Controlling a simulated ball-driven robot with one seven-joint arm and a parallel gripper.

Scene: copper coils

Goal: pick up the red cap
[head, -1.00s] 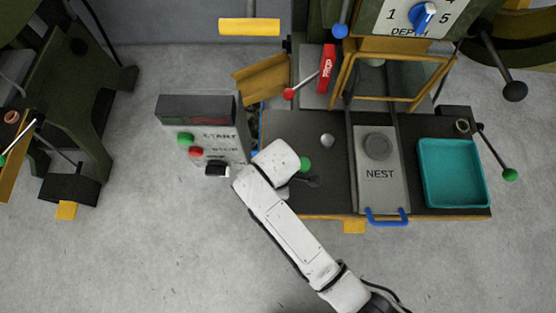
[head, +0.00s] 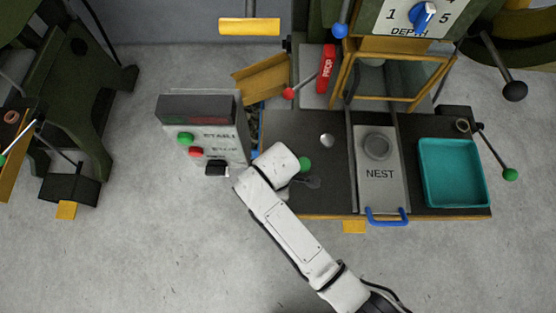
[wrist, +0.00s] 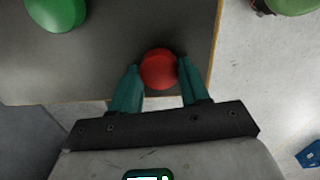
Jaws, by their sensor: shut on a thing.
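The red cap (wrist: 159,68) is round and sits between the two teal fingers of my gripper (wrist: 159,72) in the wrist view. The fingers are shut on its sides. It is over the dark tabletop near the tan edge; whether it touches the top is not clear. In the head view my white arm covers the cap and my gripper. A larger green round cap (wrist: 56,10) is at the upper left of the wrist view, apart from my fingers; a green ball shape also shows beside my arm in the head view (head: 305,163).
A control box (head: 204,130) with buttons stands left of my arm. On the dark bench (head: 290,130) are a small silver knob (head: 327,140), a grey NEST plate (head: 380,195) with a blue handle (head: 387,216), and a teal tray (head: 452,202) at the right. The floor in front is clear.

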